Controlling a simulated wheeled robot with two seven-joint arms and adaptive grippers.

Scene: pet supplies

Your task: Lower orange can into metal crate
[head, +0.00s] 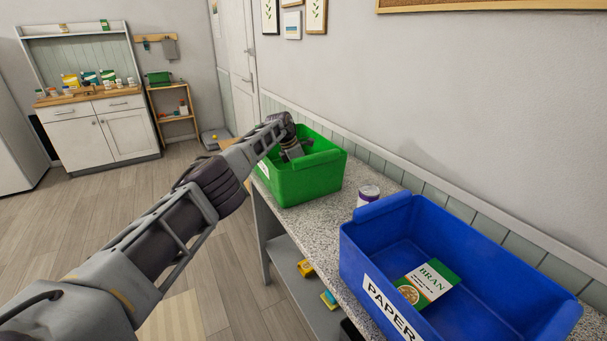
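My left arm reaches in from the left, and my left gripper (296,150) is over or inside the green crate (312,181) on the counter. The gripper is dark and small here, so I cannot tell whether its fingers are open or shut. No orange can shows; the crate's floor and much of its inside are hidden by its walls and my arm. A white label on the crate's left side is mostly covered, and I cannot read it. My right gripper is out of view.
A blue crate (376,247) labelled PAPER holds a BRAN box (428,283). A purple and white can (368,196) stands between the crates on the speckled counter (317,220). The wall runs close behind. Yellow items (305,268) lie on the shelf below.

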